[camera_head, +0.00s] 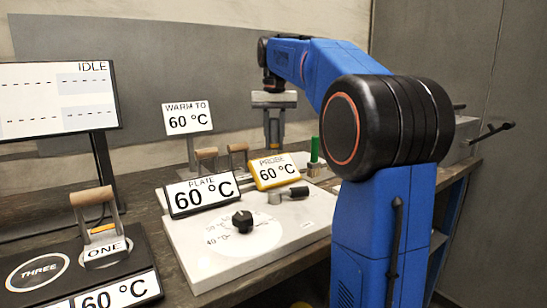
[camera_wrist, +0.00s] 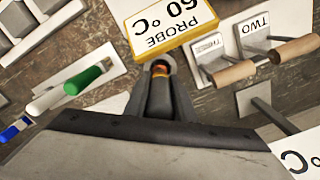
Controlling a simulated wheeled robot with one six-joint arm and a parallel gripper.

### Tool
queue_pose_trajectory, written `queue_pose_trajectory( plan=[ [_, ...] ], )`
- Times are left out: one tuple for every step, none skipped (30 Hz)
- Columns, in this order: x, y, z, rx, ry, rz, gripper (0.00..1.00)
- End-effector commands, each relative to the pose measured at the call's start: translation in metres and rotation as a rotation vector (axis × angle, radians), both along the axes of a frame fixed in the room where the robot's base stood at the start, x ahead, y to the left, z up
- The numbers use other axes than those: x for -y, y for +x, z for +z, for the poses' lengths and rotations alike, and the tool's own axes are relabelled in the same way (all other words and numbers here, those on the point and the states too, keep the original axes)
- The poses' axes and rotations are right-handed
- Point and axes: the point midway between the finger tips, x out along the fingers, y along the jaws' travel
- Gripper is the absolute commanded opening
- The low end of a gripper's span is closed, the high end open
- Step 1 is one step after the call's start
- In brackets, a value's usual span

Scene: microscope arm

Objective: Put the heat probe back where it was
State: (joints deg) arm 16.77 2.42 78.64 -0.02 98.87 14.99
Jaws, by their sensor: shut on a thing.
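My gripper (camera_head: 273,143) points down over the back of the bench, behind the yellow-framed PROBE display (camera_head: 274,172) reading 60 °C. In the wrist view my gripper (camera_wrist: 160,95) is shut on a slim dark grey thing with an orange band, which looks like the heat probe (camera_wrist: 160,72). Its tip lies against a pale round shape, and I cannot tell whether it touches it. The fingers hide much of it. The PROBE display also shows in the wrist view (camera_wrist: 165,25), just above the fingertips.
A white hot plate (camera_head: 225,262) with a black knob and PLATE display (camera_head: 202,194) stands in front. Wooden-handled blocks (camera_wrist: 255,60) stand to the right in the wrist view; a green-handled tool (camera_wrist: 85,78) lies left. A monitor (camera_head: 58,98) reads IDLE.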

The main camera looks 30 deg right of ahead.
Motion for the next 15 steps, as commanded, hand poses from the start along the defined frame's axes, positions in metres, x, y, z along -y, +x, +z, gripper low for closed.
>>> queue_pose_trajectory(
  plan=[
    [0.000, 0.000, -0.003, 0.000, 0.000, 0.000, 0.01],
    [0.000, 0.000, -0.005, 0.000, 0.000, 0.000, 0.01],
    [0.000, 0.000, -0.008, -0.001, 0.001, 0.000, 0.01],
    [0.000, 0.000, -0.011, -0.002, 0.001, 0.000, 0.01],
    [0.000, 0.000, -0.016, -0.002, 0.000, 0.000, 0.01],
    [0.000, 0.000, -0.021, -0.002, 0.001, 0.000, 0.01],
    [0.000, 0.000, -0.026, -0.003, 0.001, 0.000, 0.01],
    [0.000, 0.000, -0.030, -0.002, 0.000, 0.000, 0.01],
    [0.000, 0.000, -0.035, -0.001, 0.001, 0.000, 0.01],
    [0.000, 0.000, -0.038, -0.002, 0.000, 0.000, 0.01],
    [0.000, 0.000, -0.041, -0.002, 0.001, 0.000, 0.01],
    [0.000, 0.000, -0.043, -0.001, 0.001, 0.000, 0.01],
    [0.000, 0.000, -0.044, 0.000, 0.000, 0.000, 0.01],
    [0.000, 0.000, -0.045, 0.001, -0.001, 0.000, 0.01],
    [0.000, 0.000, -0.045, 0.001, -0.001, 0.000, 0.01]
  ],
)
